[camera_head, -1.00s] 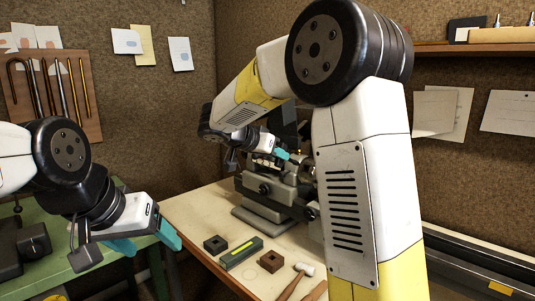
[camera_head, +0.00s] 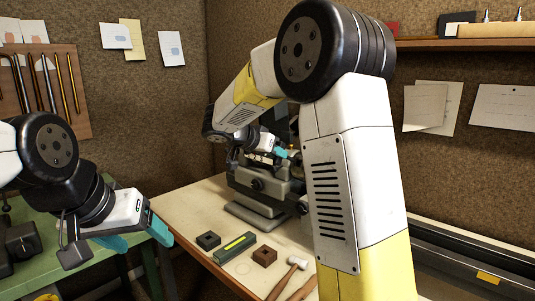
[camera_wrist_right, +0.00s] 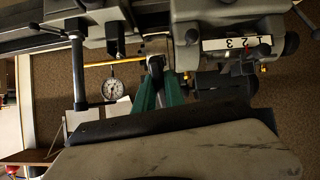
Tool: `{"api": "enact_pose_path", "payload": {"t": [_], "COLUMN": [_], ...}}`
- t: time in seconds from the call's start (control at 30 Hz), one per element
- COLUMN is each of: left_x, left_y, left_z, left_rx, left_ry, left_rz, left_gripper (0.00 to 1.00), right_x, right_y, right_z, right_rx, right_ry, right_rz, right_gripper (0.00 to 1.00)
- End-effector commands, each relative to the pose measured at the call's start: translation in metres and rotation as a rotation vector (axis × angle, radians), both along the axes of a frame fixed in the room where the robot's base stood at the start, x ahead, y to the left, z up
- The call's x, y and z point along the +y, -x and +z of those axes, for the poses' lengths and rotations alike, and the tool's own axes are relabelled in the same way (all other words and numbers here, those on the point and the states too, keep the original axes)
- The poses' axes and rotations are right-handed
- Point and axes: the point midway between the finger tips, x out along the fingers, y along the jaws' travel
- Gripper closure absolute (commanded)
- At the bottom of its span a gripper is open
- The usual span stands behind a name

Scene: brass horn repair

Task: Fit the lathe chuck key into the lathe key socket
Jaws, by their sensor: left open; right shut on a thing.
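My right gripper (camera_head: 281,153) is at the lathe (camera_head: 257,184), near its upper part, and is largely hidden by my own arm. In the right wrist view its teal fingers (camera_wrist_right: 157,92) are shut on a small dark piece, which I take to be the lathe chuck key (camera_wrist_right: 155,64). Only its end shows between the fingertips, close to the grey lathe body (camera_wrist_right: 221,36). I cannot make out the key socket or tell whether the key touches it. My left gripper (camera_head: 136,238) is open and empty at the left, beside the green bench.
The bench (camera_head: 190,203) holds dark blocks (camera_head: 208,240), a green box with a yellow strip (camera_head: 235,248), and a hammer (camera_head: 288,278) in front of the lathe. A dial gauge (camera_wrist_right: 110,87) and a yellowish rod (camera_wrist_right: 108,63) show in the right wrist view.

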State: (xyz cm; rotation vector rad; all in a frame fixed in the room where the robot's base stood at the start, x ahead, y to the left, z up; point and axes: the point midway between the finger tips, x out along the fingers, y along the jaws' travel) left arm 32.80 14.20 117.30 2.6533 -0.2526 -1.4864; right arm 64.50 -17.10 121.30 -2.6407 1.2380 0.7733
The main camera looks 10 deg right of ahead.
Motion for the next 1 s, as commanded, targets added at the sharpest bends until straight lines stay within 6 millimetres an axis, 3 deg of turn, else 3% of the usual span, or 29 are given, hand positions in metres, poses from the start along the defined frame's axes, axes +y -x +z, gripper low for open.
{"api": "enact_pose_path", "payload": {"t": [1.0], "left_x": [0.000], "left_y": [0.000], "left_z": [0.000], "left_rx": [0.000], "left_ry": [0.000], "left_rz": [0.000], "left_gripper": [0.30], "right_x": [-0.011], "right_y": [-0.008], "right_z": [-0.007], "right_rx": [0.000], "right_ry": [0.000], "right_rz": [-0.001], "right_gripper": [1.00]}}
